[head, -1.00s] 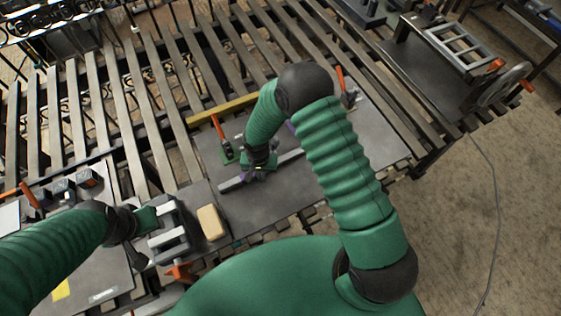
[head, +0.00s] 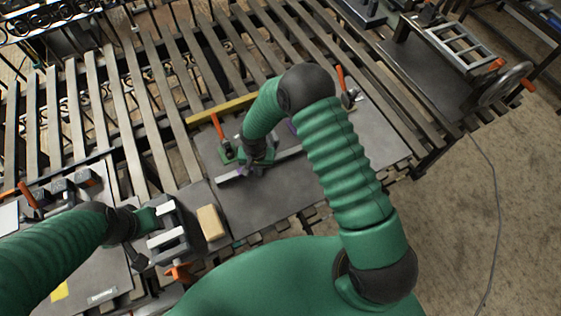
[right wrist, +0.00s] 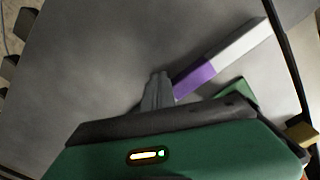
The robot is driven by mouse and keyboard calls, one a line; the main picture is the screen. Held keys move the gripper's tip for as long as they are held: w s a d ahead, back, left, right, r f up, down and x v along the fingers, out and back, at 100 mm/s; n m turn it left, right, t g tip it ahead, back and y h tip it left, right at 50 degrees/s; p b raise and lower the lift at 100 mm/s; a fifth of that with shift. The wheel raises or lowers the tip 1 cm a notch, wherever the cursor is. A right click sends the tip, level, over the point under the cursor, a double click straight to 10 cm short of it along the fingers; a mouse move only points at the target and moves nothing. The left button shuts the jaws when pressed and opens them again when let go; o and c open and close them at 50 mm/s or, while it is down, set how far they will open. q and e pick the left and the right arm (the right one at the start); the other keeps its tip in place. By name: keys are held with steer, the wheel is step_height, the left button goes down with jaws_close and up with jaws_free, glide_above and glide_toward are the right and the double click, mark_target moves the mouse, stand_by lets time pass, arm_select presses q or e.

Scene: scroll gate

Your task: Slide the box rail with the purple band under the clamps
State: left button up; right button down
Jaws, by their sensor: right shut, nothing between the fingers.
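The grey box rail (head: 288,153) with a purple band lies on the dark metal plate, slanting up to the right in the head view. The purple band (right wrist: 195,80) shows clearly in the right wrist view. My right gripper (right wrist: 157,92) is shut and empty, low over the plate beside the band; its fingertips appear against or very close to the rail's side. Two orange-handled clamps, a left one (head: 218,130) and a right one (head: 342,84), stand on the far side of the rail. My left gripper (head: 150,218) is at a dark block with light bars; its fingers are unclear.
A yellow bar (head: 222,109) lies along the plate's far edge. A tan block (head: 211,222) sits left of the bare plate (head: 262,208). Long slats (head: 160,125) with gaps run beyond. My right arm hides part of the plate and rail.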

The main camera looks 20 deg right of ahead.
steer(key=shift+w, duration=0.6)
steer(key=shift+s, duration=1.3)
step_height(320, 180, up, 8)
steer(key=p, duration=0.6)
